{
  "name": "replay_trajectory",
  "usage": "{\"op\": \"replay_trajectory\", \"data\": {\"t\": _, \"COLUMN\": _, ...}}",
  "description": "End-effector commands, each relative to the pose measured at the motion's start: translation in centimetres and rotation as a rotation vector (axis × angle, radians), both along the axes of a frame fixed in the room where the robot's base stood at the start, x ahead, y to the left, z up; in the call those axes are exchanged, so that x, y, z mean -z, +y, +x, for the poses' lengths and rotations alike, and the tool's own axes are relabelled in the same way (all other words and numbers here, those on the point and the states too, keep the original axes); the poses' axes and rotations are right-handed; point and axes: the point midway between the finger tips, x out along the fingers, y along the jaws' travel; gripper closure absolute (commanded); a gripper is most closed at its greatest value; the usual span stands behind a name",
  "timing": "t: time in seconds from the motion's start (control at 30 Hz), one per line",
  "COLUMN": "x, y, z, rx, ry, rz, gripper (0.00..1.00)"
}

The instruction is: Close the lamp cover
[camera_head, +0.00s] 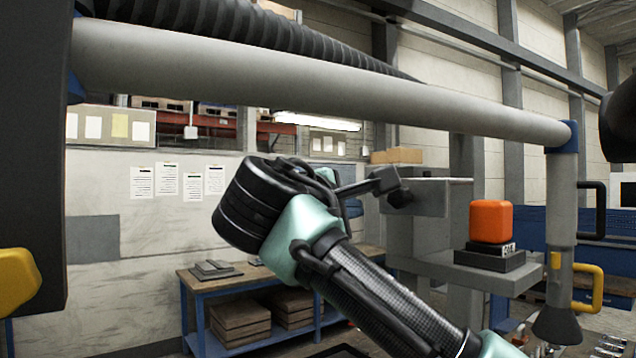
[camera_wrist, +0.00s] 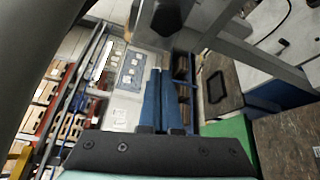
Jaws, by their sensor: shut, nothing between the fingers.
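I cannot pick out the lamp cover with certainty in either view. In the head view, a large grey tube assembly (camera_head: 330,88) crosses the upper picture, and its vertical post (camera_head: 562,200) at right ends in a dark flared cone with a yellow handle. In the wrist view, my gripper (camera_wrist: 162,76) shows as two narrow blue fingers side by side, shut, with nothing between them. In the head view, my teal and black wrist is below the horizontal tube, left of the post; the fingertips cannot be made out there. No contact with the tube assembly is visible.
An orange block (camera_head: 491,221) sits on a dark base on a grey stand (camera_head: 425,225), right of my wrist. A blue-framed bench (camera_head: 225,275) with wooden boxes stands behind. A dark rounded part (camera_head: 620,122) enters at the right edge. A yellow part (camera_head: 16,282) is at far left.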

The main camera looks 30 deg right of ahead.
Motion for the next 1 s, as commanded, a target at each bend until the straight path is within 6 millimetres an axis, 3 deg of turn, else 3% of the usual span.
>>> {"op": "replay_trajectory", "data": {"t": 0.03, "x": -0.5, "y": -1.0, "z": 0.2, "rx": 0.005, "ry": 0.001, "rz": 0.001, "gripper": 1.0}}
{"op": "replay_trajectory", "data": {"t": 0.2, "x": -0.9, "y": -1.2, "z": -2.1, "rx": 0.001, "ry": -0.001, "rz": -0.001, "gripper": 1.0}}
{"op": "replay_trajectory", "data": {"t": 0.4, "x": -1.0, "y": -1.4, "z": -3.3, "rx": -0.001, "ry": -0.001, "rz": 0.0, "gripper": 1.0}}
{"op": "replay_trajectory", "data": {"t": 1.0, "x": -0.8, "y": -1.7, "z": -4.0, "rx": -0.023, "ry": -0.002, "rz": 0.003, "gripper": 1.0}}
